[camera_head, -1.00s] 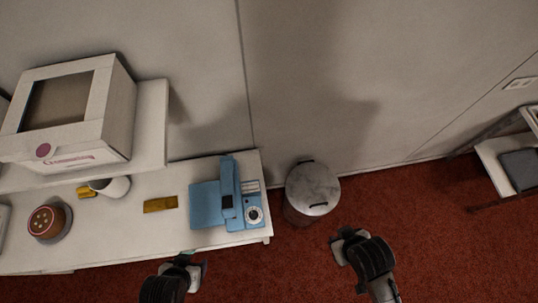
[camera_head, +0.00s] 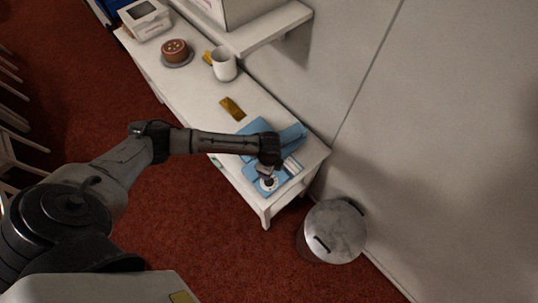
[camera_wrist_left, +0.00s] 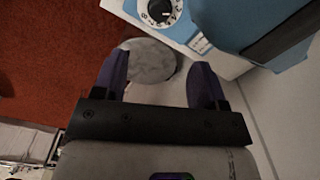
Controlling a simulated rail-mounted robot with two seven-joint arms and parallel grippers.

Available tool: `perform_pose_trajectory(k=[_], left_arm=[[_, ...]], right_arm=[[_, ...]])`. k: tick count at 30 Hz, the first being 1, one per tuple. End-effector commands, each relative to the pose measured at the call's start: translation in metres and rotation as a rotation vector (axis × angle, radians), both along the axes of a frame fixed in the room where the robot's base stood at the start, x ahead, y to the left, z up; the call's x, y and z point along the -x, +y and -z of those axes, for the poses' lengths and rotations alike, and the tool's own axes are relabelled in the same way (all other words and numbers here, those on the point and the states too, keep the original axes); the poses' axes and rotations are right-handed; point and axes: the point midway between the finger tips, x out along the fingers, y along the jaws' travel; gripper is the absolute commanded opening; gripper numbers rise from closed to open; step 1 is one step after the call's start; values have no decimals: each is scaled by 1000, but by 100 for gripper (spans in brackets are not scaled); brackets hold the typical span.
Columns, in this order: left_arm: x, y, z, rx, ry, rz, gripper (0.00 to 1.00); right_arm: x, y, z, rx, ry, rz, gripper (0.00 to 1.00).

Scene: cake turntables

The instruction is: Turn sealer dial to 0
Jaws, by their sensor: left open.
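The blue sealer (camera_head: 288,142) stands at the near right end of the white table. Its white round dial (camera_head: 268,185) shows just below my left gripper (camera_head: 267,172). My arm hides part of the sealer in the head view. My right gripper is out of view.
A round metal bin (camera_head: 335,231) stands on the red floor beside the table (camera_head: 192,98). A gold bar (camera_head: 232,108), white mug (camera_head: 223,64) and cake (camera_head: 174,50) are farther along the table. A shelf (camera_head: 270,28) and wall are behind.

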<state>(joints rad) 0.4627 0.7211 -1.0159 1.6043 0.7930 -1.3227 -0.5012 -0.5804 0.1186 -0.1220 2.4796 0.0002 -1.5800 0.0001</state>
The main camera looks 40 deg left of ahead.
Motion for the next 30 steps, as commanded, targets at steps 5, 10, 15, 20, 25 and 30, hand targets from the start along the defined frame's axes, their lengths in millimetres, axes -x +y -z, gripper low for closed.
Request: perform_pose_trajectory(k=[5,10,15,20,25,30], left_arm=[[0,1,24,-3,5,0,66],[0,1,57,-2,4,0,66],[0,1,88,-2,4,-1,66],[0,1,111,-2,3,0,66],[0,1,126,-1,3,0,66],[0,1,133,-2,2,0,66]], right_arm=[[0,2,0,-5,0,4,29],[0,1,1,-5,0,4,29],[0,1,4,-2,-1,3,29],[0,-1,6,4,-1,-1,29],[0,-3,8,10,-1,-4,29],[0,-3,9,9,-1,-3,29]])
